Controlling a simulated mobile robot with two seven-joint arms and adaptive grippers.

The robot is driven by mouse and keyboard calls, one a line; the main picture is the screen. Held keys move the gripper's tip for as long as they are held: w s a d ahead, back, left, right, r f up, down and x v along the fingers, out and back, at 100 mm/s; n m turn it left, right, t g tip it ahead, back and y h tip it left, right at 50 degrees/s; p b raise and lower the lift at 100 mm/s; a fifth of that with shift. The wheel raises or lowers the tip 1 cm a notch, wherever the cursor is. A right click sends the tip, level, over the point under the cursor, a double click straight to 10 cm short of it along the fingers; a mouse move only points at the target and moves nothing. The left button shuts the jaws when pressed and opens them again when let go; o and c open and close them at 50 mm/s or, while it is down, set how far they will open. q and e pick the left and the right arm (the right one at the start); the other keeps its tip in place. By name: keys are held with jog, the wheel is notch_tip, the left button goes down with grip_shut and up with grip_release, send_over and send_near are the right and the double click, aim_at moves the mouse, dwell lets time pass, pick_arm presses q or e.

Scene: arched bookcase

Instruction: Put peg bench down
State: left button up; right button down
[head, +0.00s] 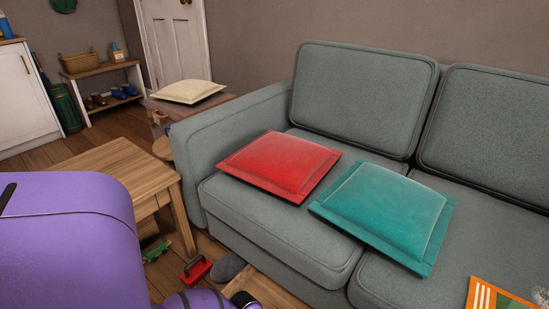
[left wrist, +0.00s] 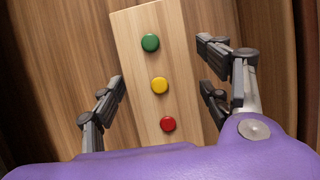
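The peg bench (left wrist: 140,25) is a pale wooden board in the left wrist view, with a green peg (left wrist: 150,43), a yellow peg (left wrist: 160,86) and a red peg (left wrist: 168,124) in a row. My left gripper (left wrist: 162,88) has its dark fingers spread wide on both sides of the board. Narrow gaps seem to show between fingers and board; contact is not clear. The near end of the board is hidden by my purple wrist. In the head view my left arm covers the lower left, and its fingers are out of sight. My right gripper is not in view.
A wooden table (head: 105,160) stands left of the grey sofa (head: 270,230), which holds a red cushion (head: 280,165) and a teal cushion (head: 385,212). A red toy (head: 197,270) and a green toy (head: 156,250) lie on the floor between them. Brown wood lies behind the bench.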

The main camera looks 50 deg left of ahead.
pick_arm(q)
jog(key=shift+r, duration=0.15)
jog(key=p+v, duration=0.5)
jog(key=v, duration=0.7)
jog(key=shift+p, duration=0.4)
